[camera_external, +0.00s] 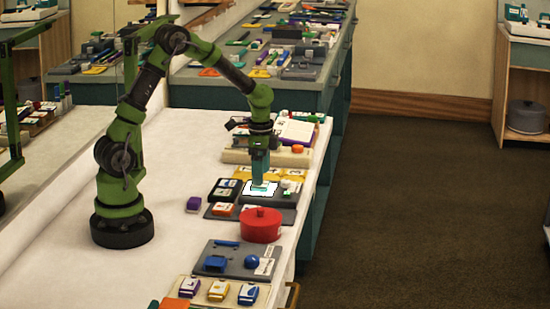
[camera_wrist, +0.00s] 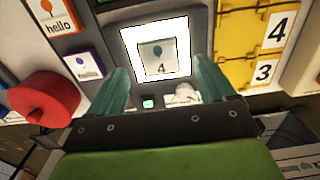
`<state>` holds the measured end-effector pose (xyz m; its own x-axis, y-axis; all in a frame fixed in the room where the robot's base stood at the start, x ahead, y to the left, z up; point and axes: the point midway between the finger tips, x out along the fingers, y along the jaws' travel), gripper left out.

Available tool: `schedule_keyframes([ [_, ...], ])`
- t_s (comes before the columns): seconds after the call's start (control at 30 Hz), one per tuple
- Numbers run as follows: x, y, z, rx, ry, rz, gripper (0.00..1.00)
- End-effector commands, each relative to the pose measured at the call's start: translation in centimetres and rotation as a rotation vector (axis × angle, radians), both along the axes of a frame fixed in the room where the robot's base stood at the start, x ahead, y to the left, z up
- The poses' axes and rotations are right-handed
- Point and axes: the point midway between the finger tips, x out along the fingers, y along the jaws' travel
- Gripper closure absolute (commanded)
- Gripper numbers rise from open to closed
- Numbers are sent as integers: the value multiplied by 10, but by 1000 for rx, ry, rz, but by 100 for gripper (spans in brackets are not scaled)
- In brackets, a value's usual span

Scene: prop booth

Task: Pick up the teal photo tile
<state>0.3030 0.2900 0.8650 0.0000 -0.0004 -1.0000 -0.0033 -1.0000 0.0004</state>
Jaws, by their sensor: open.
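A small pale tile (camera_wrist: 157,57) with a teal balloon picture and the number 4 lies inside a bright white square frame (camera_wrist: 132,38) in the wrist view. The white frame also shows under my gripper in the external view (camera_external: 250,190), on a dark grey base (camera_external: 284,198). My gripper (camera_wrist: 161,70) is open, with its teal fingers apart on either side of the lower part of the frame in the picture. Nothing is held between them. In the external view my gripper (camera_external: 260,180) points down just above the frame. Whether the fingertips touch it, I cannot tell.
A red lidded pot (camera_external: 261,226) stands close in front. A purple-framed balloon tile (camera_wrist: 83,67) and a "hello" tile (camera_wrist: 52,14) lie to the left in the wrist view; yellow pieces (camera_wrist: 240,38) numbered 4 and 3 lie right.

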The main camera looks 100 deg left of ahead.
Motion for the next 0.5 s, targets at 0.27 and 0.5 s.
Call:
schedule_keyframes([
  [0.27, 1, 0, -28, 1, -1, 1, 17],
  [0.5, 1, 0, -28, 2, -1, 0, 25],
])
